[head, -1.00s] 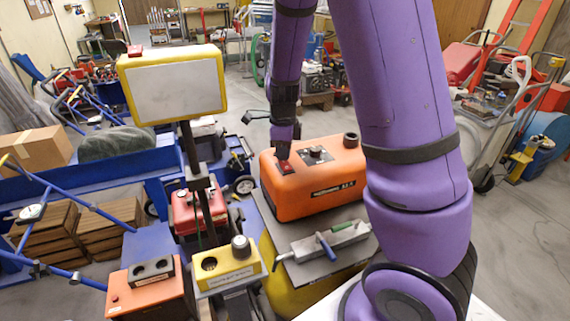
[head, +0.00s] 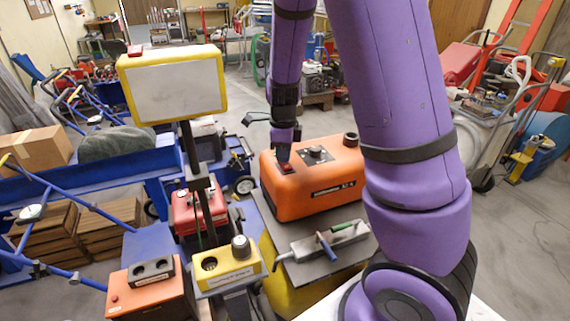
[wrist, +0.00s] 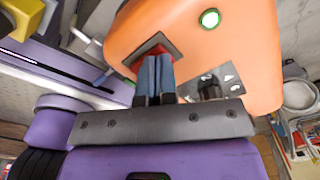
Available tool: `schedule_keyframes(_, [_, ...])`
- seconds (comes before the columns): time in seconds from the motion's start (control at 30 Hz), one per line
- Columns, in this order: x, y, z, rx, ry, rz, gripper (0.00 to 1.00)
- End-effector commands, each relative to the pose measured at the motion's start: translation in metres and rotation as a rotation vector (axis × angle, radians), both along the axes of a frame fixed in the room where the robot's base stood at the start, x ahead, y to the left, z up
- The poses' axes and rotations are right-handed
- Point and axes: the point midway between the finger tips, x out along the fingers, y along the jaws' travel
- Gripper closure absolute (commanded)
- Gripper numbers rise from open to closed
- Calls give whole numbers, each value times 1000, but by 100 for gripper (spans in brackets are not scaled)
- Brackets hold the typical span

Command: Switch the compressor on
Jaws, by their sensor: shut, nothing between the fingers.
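The orange box, likely the compressor (head: 318,195), has dark lettering on its front. Its red switch (head: 286,168) sits in a dark plate on top; it also shows in the wrist view (wrist: 141,55). A black knob (wrist: 208,87) on a marked plate is beside the switch. A round lamp (wrist: 210,18) glows green on the box. My gripper (head: 283,158) is shut and empty, with its fingertips (wrist: 154,60) at the switch. The fingers hide part of the switch; I cannot tell whether they touch it or how it is set.
A white panel with yellow frame (head: 175,88) stands on a post to the left. A yellow box (head: 230,270) and a second orange box (head: 150,293) are at front left.

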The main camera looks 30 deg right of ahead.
Motion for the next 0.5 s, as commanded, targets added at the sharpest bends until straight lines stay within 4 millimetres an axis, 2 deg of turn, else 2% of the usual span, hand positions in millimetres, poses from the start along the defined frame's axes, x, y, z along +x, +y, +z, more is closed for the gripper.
schedule_keyframes(0.5, [1,0,36,0,-3,1,100])
